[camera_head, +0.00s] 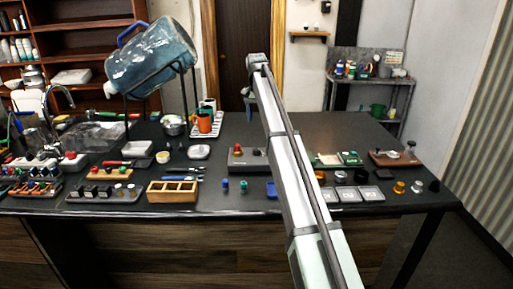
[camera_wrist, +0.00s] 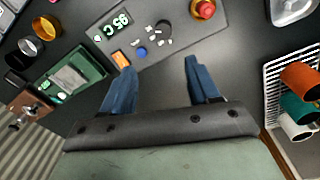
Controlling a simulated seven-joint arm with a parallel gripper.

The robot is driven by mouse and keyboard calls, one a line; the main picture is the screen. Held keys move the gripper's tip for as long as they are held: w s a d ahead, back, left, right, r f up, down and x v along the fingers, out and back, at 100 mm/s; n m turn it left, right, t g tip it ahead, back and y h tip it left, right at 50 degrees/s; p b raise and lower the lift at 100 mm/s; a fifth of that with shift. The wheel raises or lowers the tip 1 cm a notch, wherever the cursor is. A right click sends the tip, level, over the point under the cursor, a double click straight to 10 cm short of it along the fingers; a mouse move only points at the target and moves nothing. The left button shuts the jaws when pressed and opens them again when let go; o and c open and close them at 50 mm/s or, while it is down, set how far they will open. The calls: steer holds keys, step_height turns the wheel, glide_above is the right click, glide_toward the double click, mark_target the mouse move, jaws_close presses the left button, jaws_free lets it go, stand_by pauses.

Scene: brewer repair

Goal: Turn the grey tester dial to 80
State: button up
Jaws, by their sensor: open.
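In the wrist view the tester (camera_wrist: 185,48) is a dark grey panel at the top. Its display (camera_wrist: 112,24) shows green figures that look like 95C. A dark round dial (camera_wrist: 164,27) sits right of the display with several small white labels around it. My gripper (camera_wrist: 159,63) is open and empty, its two blue fingers pointing toward the panel's lower edge, apart from the dial. In the head view my gripper (camera_head: 250,92) is raised above the table. The tester (camera_head: 243,161) lies below it there, partly hidden by my arm, and its dial cannot be made out.
The tester also carries a red button (camera_wrist: 203,9), a blue knob (camera_wrist: 141,51) and an orange square (camera_wrist: 122,59). A green tray (camera_wrist: 92,58) is to its left. A rack (camera_wrist: 272,88) with cups stands at the right. The back right of the table (camera_head: 335,128) is clear.

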mark_target(257, 149)
steer(key=f, duration=1.3)
steer(key=shift+s+a+f, duration=0.25)
steer(key=shift+a+f, duration=0.05)
steer(key=shift+a, duration=0.05)
steer(key=c, duration=1)
steer(key=shift+c, duration=0.2)
